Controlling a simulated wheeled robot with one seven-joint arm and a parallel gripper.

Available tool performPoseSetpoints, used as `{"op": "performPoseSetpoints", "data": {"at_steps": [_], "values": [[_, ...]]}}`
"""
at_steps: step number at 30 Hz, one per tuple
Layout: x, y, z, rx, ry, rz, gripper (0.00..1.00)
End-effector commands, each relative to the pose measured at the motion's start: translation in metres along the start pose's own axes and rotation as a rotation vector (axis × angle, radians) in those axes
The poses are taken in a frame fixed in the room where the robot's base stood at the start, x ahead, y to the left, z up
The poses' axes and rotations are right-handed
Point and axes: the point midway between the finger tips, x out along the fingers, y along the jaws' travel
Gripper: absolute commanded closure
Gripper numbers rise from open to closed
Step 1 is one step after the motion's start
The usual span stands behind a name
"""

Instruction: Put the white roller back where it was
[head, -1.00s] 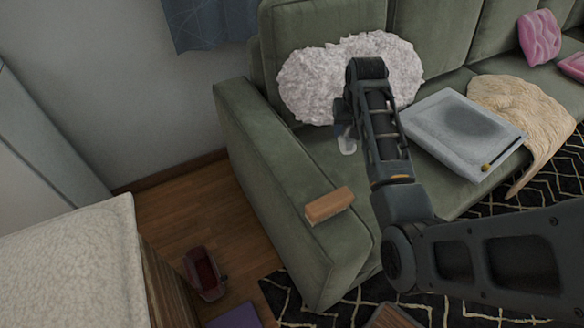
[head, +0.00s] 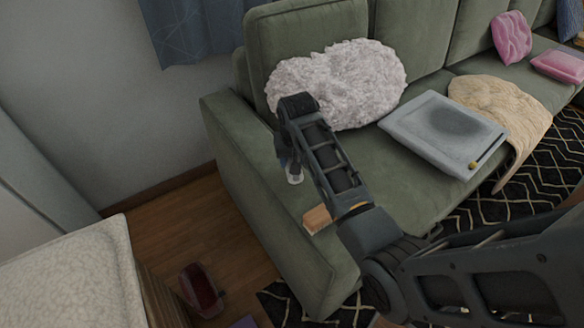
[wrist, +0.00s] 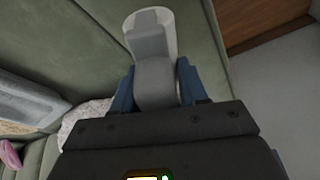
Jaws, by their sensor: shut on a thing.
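My gripper (head: 288,162) is shut on the white roller and points down above the left armrest of the green sofa. In the wrist view the blue fingers of my gripper (wrist: 156,84) close on both sides of the roller (wrist: 150,32), which has a grey middle part and a pale rounded end. In the head view only the roller's pale end (head: 294,178) shows below my fingers; the rest is hidden. I cannot tell how far it is above the armrest (head: 262,195).
A wooden block-like brush (head: 316,219) lies on the armrest, partly behind my arm. A fluffy white cushion (head: 350,85), a grey tray-like case (head: 425,140) and a beige throw (head: 505,110) are on the seat. A dark red object (head: 202,290) is on the floor.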

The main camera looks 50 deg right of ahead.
Motion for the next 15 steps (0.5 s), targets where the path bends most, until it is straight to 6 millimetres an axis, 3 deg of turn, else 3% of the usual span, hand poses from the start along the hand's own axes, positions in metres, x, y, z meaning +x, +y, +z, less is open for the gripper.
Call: {"op": "performPoseSetpoints", "data": {"at_steps": [9,15], "values": [[0.035,-0.001,0.01,0.0,-0.001,0.0,0.9],[0.038,-0.001,0.011,0.0,0.002,-0.001,0.9]]}}
